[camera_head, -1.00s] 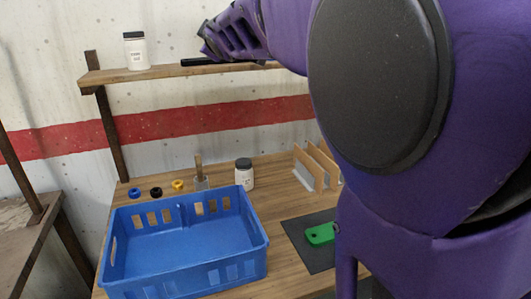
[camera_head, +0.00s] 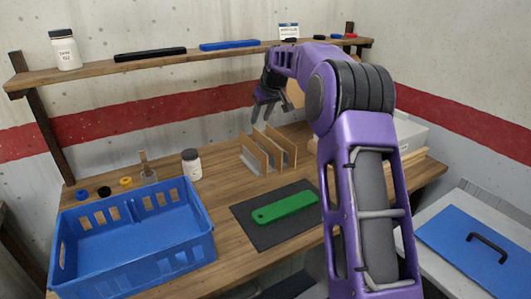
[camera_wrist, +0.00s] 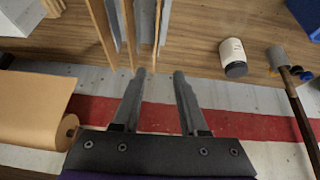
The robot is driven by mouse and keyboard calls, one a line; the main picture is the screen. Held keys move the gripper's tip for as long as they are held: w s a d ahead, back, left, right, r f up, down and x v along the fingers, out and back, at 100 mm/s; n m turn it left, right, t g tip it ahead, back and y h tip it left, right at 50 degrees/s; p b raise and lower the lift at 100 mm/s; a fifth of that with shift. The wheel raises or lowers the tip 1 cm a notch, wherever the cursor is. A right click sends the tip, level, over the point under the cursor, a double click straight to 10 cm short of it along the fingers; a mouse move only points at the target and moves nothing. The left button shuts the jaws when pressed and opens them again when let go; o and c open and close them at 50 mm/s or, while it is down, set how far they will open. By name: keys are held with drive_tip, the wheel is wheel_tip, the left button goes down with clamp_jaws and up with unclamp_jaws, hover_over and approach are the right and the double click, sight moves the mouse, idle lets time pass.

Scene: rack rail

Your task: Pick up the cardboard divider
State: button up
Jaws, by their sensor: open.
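Several thin cardboard dividers (camera_head: 268,149) stand upright on the wooden table, side by side with pale grey plates between them. I cannot tell which one is meant. They also show at the top of the wrist view (camera_wrist: 101,32), seen nearly edge-on. My gripper (camera_head: 263,114) is just above and behind the dividers, below the shelf. In the wrist view my gripper (camera_wrist: 165,73) has its two fingers apart with nothing held between them. The fingertips are close to the divider ends; whether they touch cannot be told.
A blue crate (camera_head: 206,241) stands front left, with a white jar (camera_head: 192,165) behind it. A green part (camera_head: 285,208) lies on a dark mat (camera_head: 247,230). The wall shelf (camera_head: 104,76) runs above my gripper. A brown paper roll (camera_wrist: 35,107) shows beside it.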

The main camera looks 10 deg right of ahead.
sight(254, 143)
drive_tip(key=x, duration=1.2)
drive_tip(key=shift+s+d+f, duration=0.1)
drive_tip(key=shift+s+d, duration=0.05)
drive_tip(key=shift+d, duration=0.1)
drive_tip(key=shift+w+d+p+x, duration=0.15)
drive_tip(key=shift+p+x, duration=0.15)
drive_tip(key=shift+x, duration=1.1)
drive_tip(key=shift+w+d+p+x, duration=0.1)
drive_tip(key=shift+p+x, duration=0.15)
drive_tip(key=shift+x, duration=1.1)
clamp_jaws()
